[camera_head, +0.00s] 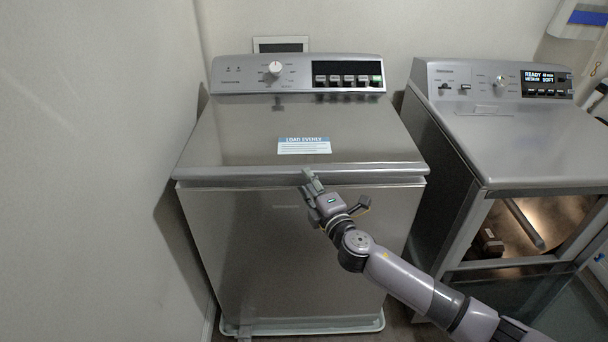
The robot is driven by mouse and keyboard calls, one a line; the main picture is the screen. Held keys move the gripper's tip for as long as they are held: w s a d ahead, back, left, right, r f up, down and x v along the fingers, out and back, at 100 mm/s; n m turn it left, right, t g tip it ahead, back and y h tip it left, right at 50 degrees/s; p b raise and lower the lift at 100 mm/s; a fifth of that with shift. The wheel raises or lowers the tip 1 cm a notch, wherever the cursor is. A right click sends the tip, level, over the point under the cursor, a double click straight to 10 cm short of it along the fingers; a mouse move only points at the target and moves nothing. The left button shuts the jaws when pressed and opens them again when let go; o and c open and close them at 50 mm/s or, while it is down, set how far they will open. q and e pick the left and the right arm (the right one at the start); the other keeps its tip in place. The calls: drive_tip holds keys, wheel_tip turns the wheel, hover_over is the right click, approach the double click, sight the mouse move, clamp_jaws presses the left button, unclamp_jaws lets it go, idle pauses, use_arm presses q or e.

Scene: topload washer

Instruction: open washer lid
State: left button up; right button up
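The topload washer (290,240) stands in the middle of the head view, with its grey metal lid (240,140) lying down over the top. A "LOAD EVENLY" label (304,146) is on the lid. A thin dark line runs under the lid's front edge (230,174); I cannot tell whether the lid is slightly raised. My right gripper (336,190) is at the front edge, near its middle, with its fingers spread. One finger overlaps the edge in the picture; contact is unclear. Nothing shows between the fingers. My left gripper is out of view.
The control panel (298,75) with a knob rises behind the lid. A second machine (540,145) with an open front stands at the right, across a narrow gap. A plain wall (90,170) is close on the left.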

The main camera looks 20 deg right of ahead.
sight(303, 176)
drive_tip(key=shift+w+a, duration=0.15)
drive_tip(key=shift+w, duration=1.45)
drive_tip(key=shift+c, duration=0.6)
clamp_jaws()
